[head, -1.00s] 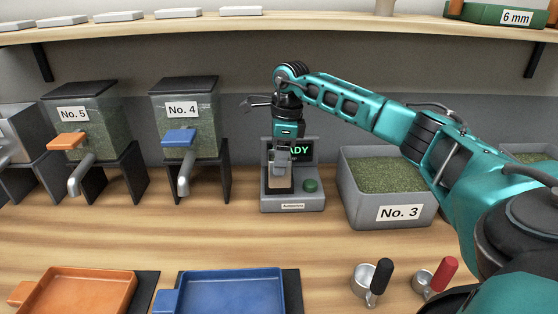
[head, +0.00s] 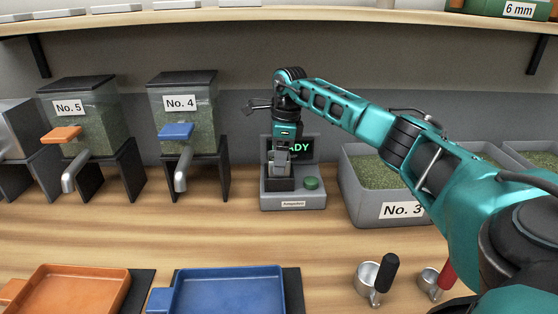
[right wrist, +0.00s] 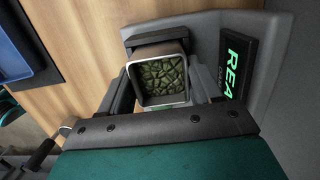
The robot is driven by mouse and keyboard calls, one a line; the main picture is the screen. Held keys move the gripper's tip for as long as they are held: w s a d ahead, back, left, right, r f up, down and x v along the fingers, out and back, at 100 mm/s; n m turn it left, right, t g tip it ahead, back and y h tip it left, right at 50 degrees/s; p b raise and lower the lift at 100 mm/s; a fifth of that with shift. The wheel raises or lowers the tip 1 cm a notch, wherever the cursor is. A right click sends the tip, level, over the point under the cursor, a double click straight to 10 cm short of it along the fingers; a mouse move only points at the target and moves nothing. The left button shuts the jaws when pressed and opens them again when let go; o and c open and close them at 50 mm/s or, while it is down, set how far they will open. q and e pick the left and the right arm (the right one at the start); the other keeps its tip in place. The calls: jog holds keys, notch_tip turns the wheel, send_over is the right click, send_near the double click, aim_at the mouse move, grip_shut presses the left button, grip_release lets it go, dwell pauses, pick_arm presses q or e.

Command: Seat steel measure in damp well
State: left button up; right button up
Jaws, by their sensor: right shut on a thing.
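The steel measure (right wrist: 165,102) is a square metal cup full of green beans, seen from above in the right wrist view. My right gripper (head: 279,166) is shut on it, with one finger on each side. It points straight down over the grey meter (head: 293,203), whose dark well (head: 279,186) is directly below the fingers. In the right wrist view, a dark well wall (right wrist: 155,40) lies beside the measure. The measure looks level and at least partly within the well; its bottom is hidden, so I cannot tell whether it touches the floor. My left gripper is not in view.
The meter has a green button (head: 311,183) and a partly covered green-lettered screen (head: 301,148). Bin No. 3 (head: 402,211) stands close on its right, under my arm. Hoppers No. 4 (head: 183,125) and No. 5 (head: 85,125) stand left. Trays and scoops lie in front.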

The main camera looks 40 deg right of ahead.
jog(key=o, duration=1.1)
jog(key=shift+f, duration=0.1)
jog(key=shift+c, duration=0.2)
notch_tip(320, 180, up, 8)
jog(key=shift+s+d, duration=0.3)
jog(key=shift+d, duration=0.05)
jog(key=shift+f, duration=0.15)
